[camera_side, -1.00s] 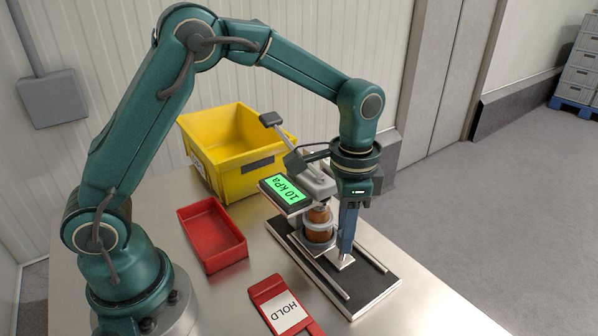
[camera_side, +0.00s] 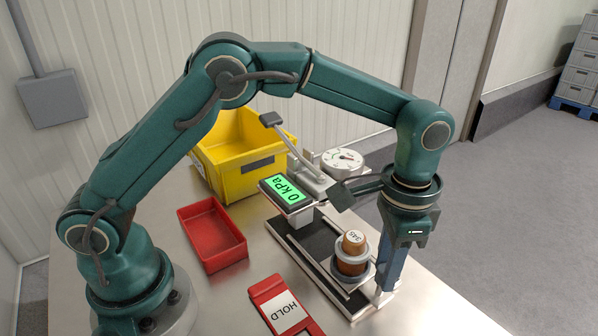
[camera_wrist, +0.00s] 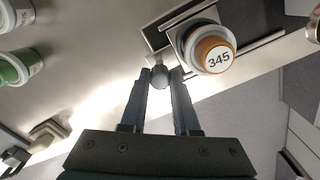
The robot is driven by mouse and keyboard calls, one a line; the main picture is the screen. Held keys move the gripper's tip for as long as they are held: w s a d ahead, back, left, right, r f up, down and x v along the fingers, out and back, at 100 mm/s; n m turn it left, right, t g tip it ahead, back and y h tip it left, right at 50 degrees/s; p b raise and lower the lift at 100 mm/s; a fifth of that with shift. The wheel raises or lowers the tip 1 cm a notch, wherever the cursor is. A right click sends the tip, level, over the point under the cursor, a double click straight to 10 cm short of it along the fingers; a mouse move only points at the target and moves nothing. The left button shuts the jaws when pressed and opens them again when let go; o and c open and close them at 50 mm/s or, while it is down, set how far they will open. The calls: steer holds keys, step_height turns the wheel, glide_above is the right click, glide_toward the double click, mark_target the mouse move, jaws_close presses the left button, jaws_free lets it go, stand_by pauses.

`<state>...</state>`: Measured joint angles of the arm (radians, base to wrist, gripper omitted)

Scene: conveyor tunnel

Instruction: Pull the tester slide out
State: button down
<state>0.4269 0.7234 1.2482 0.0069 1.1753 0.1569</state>
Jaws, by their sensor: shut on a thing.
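The tester slide (camera_side: 328,262) is drawn forward along its rails on the dark base, clear of the tester head. A brown jar with a cap marked 345 (camera_side: 352,243) sits upright in its grey ring holder; it also shows in the wrist view (camera_wrist: 213,54). My gripper (camera_side: 383,293) points down at the slide's front end. In the wrist view my gripper (camera_wrist: 159,85) is shut on the slide's rounded grey knob (camera_wrist: 160,76). The tester display (camera_side: 287,191) reads 0 kPa in green, and a round dial gauge (camera_side: 343,162) shows behind.
A yellow bin (camera_side: 222,165) stands at the back and a red tray (camera_side: 190,233) left of the tester. A red HOLD card holder (camera_side: 284,309) lies at the front. The table's right edge is close to the slide's front end.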

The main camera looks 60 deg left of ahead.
steer(key=shift+d+r, duration=0.1)
steer(key=shift+d, duration=0.25)
steer(key=c, duration=0.8)
jaws_free()
steer(key=shift+c, duration=0.2)
steer(key=shift+o, duration=0.9)
steer(key=shift+a, duration=0.1)
steer(key=shift+r, duration=2.55)
